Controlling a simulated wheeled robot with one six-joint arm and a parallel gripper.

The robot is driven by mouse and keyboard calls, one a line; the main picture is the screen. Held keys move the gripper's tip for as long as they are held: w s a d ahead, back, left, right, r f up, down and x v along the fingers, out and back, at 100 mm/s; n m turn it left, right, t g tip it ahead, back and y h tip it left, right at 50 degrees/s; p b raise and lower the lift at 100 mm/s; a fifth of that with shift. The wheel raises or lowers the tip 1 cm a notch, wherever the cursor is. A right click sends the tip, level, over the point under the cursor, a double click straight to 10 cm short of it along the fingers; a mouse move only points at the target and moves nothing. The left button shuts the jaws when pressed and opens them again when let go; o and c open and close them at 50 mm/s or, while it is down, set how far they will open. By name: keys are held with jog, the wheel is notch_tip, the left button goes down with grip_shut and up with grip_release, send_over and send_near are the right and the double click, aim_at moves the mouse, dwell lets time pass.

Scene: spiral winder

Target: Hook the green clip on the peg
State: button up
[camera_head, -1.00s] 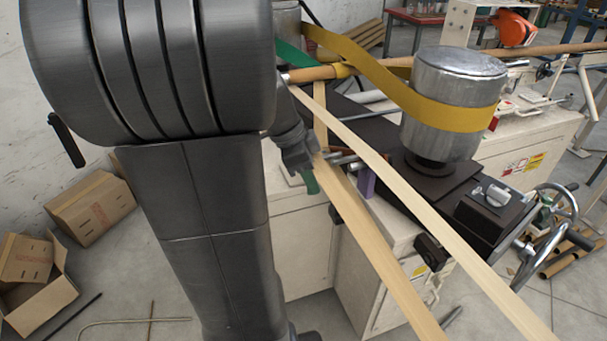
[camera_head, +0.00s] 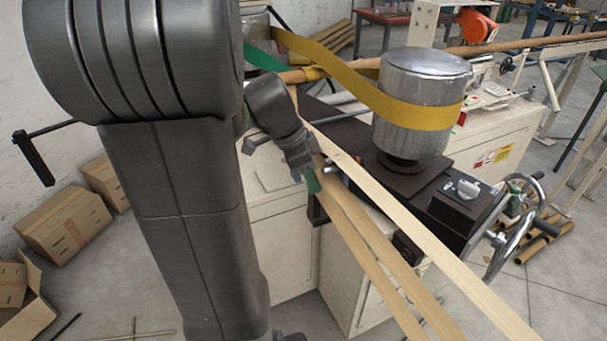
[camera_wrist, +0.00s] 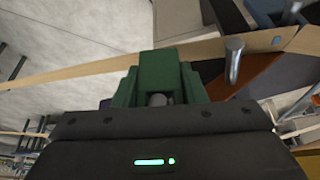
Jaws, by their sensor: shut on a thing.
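The green clip (camera_wrist: 159,72) is held in my gripper (camera_wrist: 158,99) and points forward in the wrist view; the head view shows it as a small green piece (camera_head: 312,182) below my gripper (camera_head: 304,172). A metal peg (camera_wrist: 234,62) stands just right of the clip in the wrist view, with a visible gap between them. A pale strip (camera_wrist: 80,70) runs to the clip and appears again on its right, past the peg. I cannot tell whether the clip grips the strip. In the head view the peg is hard to make out beside my gripper.
The pale strips (camera_head: 430,232) stretch across the machine towards the lower right. A metal drum (camera_head: 425,75) with a yellow belt (camera_head: 350,65) stands beyond them. A handwheel (camera_head: 515,225) is at the right. Cardboard boxes (camera_head: 65,228) lie on the floor at left.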

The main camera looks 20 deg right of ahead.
jog(key=shift+w+d+f+b, duration=0.1)
jog(key=shift+d+f+b, duration=0.15)
jog(key=shift+d, duration=0.4)
jog(key=shift+d+f+b, duration=0.2)
jog(key=shift+d+b, duration=0.05)
jog(key=shift+d, duration=0.35)
jog(key=o, duration=1.1)
jog(key=shift+c, duration=0.2)
jog(key=shift+r, duration=0.1)
jog(key=s+v, duration=0.1)
jog(key=v, duration=1.2)
jog(key=shift+w+a+r, duration=0.15)
jog(key=shift+w+r, duration=0.15)
jog(key=shift+w, duration=0.2)
jog(key=shift+f, duration=0.1)
